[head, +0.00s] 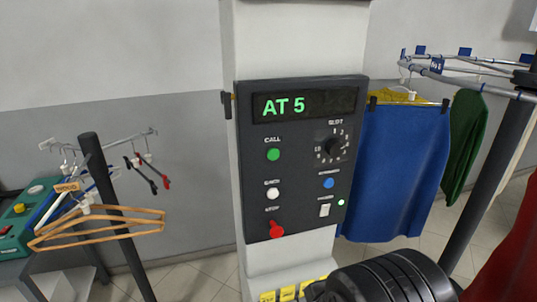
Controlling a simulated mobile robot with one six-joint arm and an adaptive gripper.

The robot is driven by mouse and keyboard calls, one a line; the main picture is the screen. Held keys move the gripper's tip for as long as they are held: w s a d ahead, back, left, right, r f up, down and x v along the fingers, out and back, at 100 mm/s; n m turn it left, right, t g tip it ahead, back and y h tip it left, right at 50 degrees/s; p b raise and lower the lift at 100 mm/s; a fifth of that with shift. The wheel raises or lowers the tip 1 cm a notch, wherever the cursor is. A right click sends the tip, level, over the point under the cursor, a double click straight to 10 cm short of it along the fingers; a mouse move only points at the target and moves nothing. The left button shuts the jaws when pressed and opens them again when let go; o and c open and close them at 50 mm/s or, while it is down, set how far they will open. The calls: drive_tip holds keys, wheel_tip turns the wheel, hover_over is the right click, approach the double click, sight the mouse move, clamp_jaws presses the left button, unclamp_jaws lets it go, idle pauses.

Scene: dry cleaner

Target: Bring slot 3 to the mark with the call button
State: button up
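A dark control panel (260,190) is on a pale column in the middle of the head view. Its display (305,105) reads "AT 5" in green. The green call button (273,155) sits under the word CALL at the panel's left. The slot dial (334,147), a black knob ringed by numbers, is at the upper right; I cannot tell which number it points to. The conveyor rail (470,70) carries a blue numbered tag and hanging garments at the right. My gripper is not in view; a black ribbed part of my arm shows at the bottom right.
The panel also has a white button (273,194), a blue button (329,183), a white switch (324,210) and a red stop control (277,230). A blue garment (400,175) hangs close to the panel's right. A hanger stand (110,200) with wooden hangers stands left.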

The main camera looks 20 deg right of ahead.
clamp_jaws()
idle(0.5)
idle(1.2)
